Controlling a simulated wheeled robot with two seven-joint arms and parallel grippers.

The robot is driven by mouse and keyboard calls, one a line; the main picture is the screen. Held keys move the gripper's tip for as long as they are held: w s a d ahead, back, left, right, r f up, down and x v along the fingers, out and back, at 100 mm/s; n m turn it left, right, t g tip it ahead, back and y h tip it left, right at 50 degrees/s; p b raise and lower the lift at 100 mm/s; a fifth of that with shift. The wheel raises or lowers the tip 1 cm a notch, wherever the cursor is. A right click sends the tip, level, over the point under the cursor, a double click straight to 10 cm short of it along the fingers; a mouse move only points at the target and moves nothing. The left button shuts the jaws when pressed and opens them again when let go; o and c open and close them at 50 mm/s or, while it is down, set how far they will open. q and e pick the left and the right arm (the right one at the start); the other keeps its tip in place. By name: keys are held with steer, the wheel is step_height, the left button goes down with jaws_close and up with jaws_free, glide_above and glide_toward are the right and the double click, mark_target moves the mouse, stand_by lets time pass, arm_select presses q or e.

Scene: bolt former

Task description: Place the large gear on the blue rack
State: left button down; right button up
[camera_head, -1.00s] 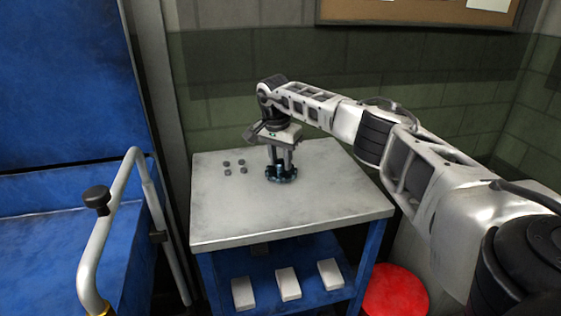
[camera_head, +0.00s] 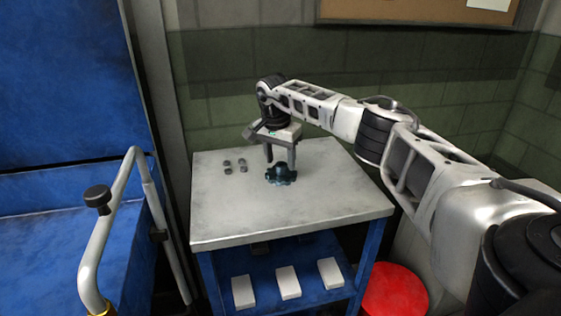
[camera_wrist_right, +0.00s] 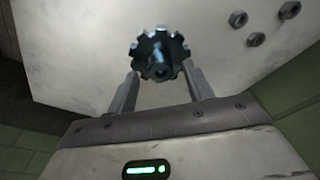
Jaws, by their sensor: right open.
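The large gear (camera_head: 281,174) is a dark teal toothed wheel with a raised hub. It lies flat on the light grey top of the blue rack (camera_head: 300,214). It also shows in the right wrist view (camera_wrist_right: 160,54). My right gripper (camera_head: 281,160) is open just above the gear, its fingers apart and pointing down. In the right wrist view the fingers (camera_wrist_right: 160,80) stand to either side of the gear's near edge, with nothing held between them. My left gripper is not in view.
Several small nuts (camera_head: 236,166) lie left of the gear on the rack top. White blocks (camera_head: 288,282) sit on the rack's lower shelf. A red round stool (camera_head: 396,290) stands at the right. A blue machine with a grey handrail (camera_head: 112,216) is at the left.

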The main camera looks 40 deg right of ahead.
mark_target(277, 177)
step_height(277, 177, up, 11)
steer(key=a, duration=0.1)
steer(key=shift+s+a+f, duration=0.2)
steer(key=shift+a, duration=0.05)
steer(key=shift+r, duration=0.1)
stand_by(0.3)
